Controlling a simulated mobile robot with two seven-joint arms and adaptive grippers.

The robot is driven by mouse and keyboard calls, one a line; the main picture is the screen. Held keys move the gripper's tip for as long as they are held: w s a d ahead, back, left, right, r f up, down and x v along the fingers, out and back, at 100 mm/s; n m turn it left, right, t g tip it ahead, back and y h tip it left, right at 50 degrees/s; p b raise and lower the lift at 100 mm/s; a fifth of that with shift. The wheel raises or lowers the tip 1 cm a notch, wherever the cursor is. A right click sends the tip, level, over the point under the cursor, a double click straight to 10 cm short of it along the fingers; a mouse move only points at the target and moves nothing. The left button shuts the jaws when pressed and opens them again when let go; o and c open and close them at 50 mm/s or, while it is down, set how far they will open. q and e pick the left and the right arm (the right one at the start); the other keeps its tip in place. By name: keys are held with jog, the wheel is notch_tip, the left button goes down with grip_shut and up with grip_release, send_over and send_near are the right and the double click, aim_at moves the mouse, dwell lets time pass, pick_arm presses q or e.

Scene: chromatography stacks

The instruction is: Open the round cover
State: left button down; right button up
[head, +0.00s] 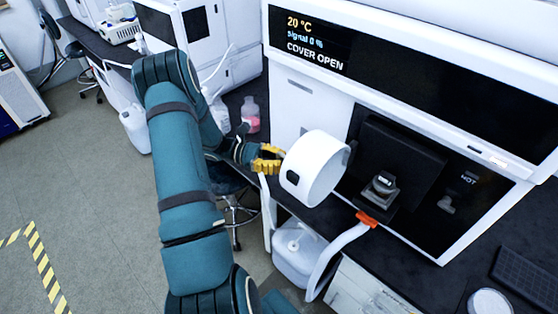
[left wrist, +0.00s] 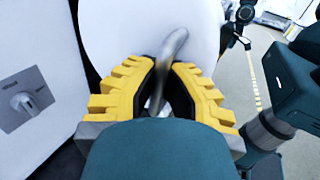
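The round cover (head: 316,168) is a white, short cylinder that stands swung out to the left of the machine's dark front opening (head: 385,165). The machine's display (head: 312,42) reads "COVER OPEN", with 20 °C and signal 0 %. My left gripper (head: 280,160), with yellow fingers, is at the cover's left side. In the left wrist view the fingers (left wrist: 166,75) close around a grey curved handle (left wrist: 174,43) on the white cover face (left wrist: 115,35). The fingertips hide part of the handle. My right gripper is not in view.
A black holder (head: 380,188) sticks out of the opening. A white hose with an orange clip (head: 367,219) hangs below it, near a white canister (head: 298,245). A pink-liquid bottle (head: 250,115) stands behind my left arm.

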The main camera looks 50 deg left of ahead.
pick_arm(q)
jog(key=shift+a, duration=0.25)
jog(key=c, duration=1)
grip_release()
jog(key=shift+s, duration=0.1)
jog(key=v, duration=1.2)
jog(key=shift+a+r, duration=0.1)
